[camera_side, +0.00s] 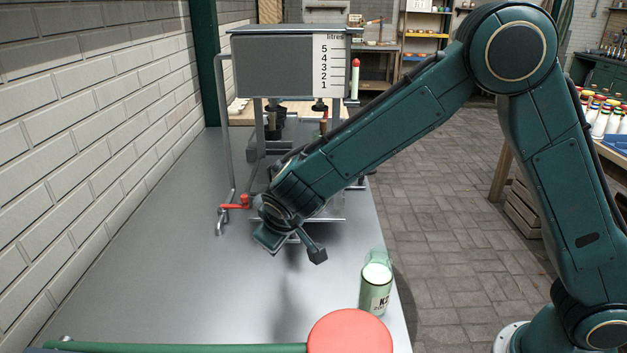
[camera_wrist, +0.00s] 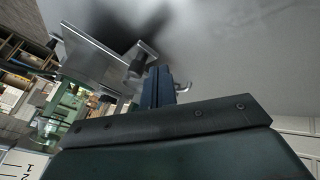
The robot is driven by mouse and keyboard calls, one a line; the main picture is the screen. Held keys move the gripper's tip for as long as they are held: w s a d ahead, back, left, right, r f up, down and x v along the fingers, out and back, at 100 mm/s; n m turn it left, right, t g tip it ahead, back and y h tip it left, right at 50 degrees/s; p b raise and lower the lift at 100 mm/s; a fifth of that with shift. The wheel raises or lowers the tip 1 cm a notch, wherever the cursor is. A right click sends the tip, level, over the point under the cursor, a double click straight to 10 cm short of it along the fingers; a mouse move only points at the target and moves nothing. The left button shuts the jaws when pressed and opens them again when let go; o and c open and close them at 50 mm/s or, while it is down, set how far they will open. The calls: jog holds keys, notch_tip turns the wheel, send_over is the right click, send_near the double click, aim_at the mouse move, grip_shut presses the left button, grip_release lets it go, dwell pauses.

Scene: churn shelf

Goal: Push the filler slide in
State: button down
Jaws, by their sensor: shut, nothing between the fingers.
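The filler is a grey tank (camera_side: 272,66) with a litres scale on a metal frame, standing on the steel bench (camera_side: 150,270). A flat metal plate (camera_wrist: 92,55) shows in the wrist view, beside a dark cylinder (camera_wrist: 138,66) with a pale bar at its end; I cannot tell for sure which part is the slide. My gripper's blue fingers (camera_wrist: 158,86) are shut and empty, close beside the cylinder in that view; contact is unclear.
A red-handled tap (camera_side: 235,203) sticks out at the filler's left. A brick wall (camera_side: 90,100) bounds the left. The bench's left front is clear.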

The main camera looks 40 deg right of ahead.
jog(key=shift+w+d, duration=0.25)
jog(key=shift+d, duration=0.55)
jog(key=w+d, duration=1)
jog(key=shift+w+d, duration=0.1)
jog(key=shift+d, duration=0.05)
jog(key=shift+a, duration=0.45)
jog(key=a, duration=0.1)
jog(key=s+a, duration=0.1)
jog(key=a, duration=0.1)
jog(key=shift+s+a, duration=0.15)
jog(key=v, duration=1)
jog(key=shift+s, duration=0.15)
